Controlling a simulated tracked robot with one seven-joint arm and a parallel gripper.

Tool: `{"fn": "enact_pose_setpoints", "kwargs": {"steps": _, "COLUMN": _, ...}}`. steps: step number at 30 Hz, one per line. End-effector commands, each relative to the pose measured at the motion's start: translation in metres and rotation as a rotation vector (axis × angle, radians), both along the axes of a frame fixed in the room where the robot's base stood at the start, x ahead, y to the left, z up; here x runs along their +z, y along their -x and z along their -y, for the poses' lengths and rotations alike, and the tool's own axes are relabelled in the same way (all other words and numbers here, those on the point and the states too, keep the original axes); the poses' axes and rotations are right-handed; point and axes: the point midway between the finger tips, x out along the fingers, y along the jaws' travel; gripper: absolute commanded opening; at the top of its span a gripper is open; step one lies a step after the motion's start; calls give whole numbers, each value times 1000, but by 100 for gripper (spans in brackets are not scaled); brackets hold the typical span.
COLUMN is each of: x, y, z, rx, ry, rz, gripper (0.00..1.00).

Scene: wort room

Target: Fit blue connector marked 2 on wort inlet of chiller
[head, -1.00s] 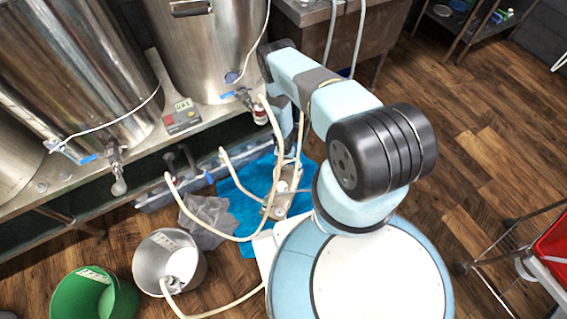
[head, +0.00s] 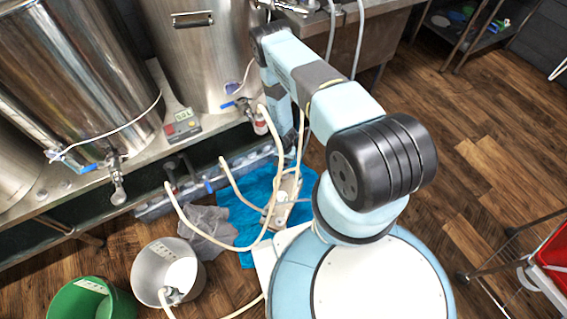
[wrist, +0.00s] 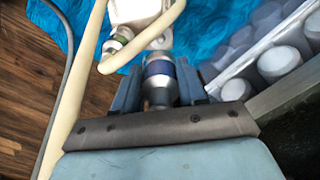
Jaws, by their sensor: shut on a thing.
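My gripper (wrist: 158,92) is shut on a metal connector with a blue band (wrist: 159,68), in the lower middle of the wrist view. The connector's far end points at the pale metal chiller (wrist: 135,10). I cannot tell whether it touches a port. No number is readable on it. In the head view the chiller (head: 285,205) stands on a blue sheet (head: 240,215); my arm hides most of the gripper.
A cream hose (wrist: 150,45) loops close in front of the connector. A rack with white round caps (wrist: 285,60) stands right of my gripper. A steel bucket (head: 150,285) and green bucket (head: 75,300) stand at lower left. Steel kettles (head: 205,55) line the back.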

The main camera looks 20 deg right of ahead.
Motion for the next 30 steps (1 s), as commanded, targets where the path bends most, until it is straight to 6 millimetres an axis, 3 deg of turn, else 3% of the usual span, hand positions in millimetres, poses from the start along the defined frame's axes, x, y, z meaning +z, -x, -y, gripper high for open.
{"fn": "enact_pose_setpoints", "kwargs": {"steps": 30, "x": 43, "y": -1, "z": 0, "rx": -1, "ry": 1, "rz": 1, "gripper": 0}}
